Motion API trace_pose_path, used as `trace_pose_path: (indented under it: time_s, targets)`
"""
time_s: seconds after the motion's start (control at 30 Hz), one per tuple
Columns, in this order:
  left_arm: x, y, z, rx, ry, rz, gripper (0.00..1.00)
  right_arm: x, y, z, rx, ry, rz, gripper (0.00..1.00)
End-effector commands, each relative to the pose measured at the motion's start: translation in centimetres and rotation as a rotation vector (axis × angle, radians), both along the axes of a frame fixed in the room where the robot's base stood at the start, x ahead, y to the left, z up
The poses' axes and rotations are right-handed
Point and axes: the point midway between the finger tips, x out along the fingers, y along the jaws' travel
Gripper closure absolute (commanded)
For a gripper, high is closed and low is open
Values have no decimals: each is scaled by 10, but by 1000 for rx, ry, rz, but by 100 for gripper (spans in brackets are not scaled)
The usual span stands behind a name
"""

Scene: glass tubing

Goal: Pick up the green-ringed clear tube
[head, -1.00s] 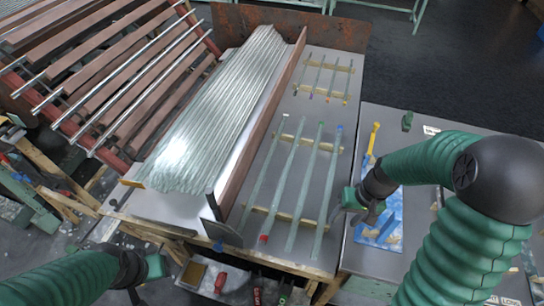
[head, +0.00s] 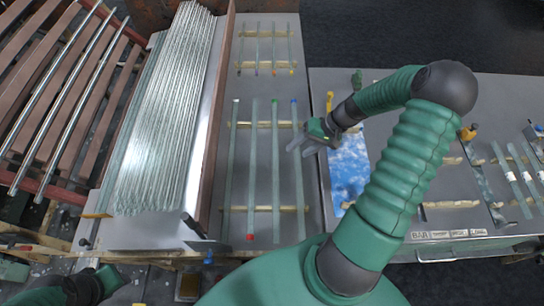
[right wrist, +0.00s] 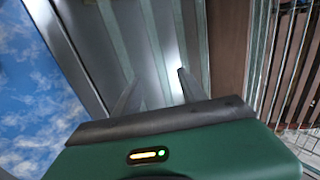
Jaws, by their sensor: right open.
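The green-ringed clear tube (head: 276,160) lies lengthwise on two wooden strips, third from the left in a row of similar tubes. Its green ring (head: 275,101) is at the far end. The blue-ringed tube (head: 298,185) lies just to its right, and the red-ended tube (head: 252,170) to its left. My right gripper (head: 298,151) is open and empty, with its fingertips over or beside the blue-ringed tube, right of the green-ringed one. In the right wrist view its open fingers (right wrist: 155,90) point towards several tubes; no ring colour shows there. My left gripper (head: 108,280) is at the bottom left, its fingers unclear.
A stack of glass tubing (head: 170,110) and a brown upright board (head: 211,130) stand left of the row. Shorter tubes (head: 258,50) lie farther back. A blue cloud-patterned panel (head: 348,165) is at the right. Bare grey table (head: 262,88) shows between the tube groups.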

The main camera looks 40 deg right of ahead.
Motion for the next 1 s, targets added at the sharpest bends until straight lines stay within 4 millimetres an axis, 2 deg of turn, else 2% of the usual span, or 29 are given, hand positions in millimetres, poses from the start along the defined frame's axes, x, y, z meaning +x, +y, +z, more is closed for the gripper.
trace_pose_path:
  time_s: [0.03,0.2,0.43,0.63,0.73,0.93,1.0]
  targets:
    - [0,0,0,0,0,0,64,4,8,-12,6,2,3,51]
    - [0,0,0,0,0,0,64,21,28,-47,1,4,4,51]
    - [0,0,2,0,0,1,64,31,36,-71,-1,3,1,51]
    - [0,0,6,0,0,0,64,43,46,-103,0,2,3,51]
    - [0,0,6,0,0,0,64,46,49,-111,-2,3,1,51]
    - [0,0,6,0,0,0,64,46,50,-112,-3,2,1,51]
    - [0,0,6,0,0,0,64,46,51,-111,-5,2,0,60]
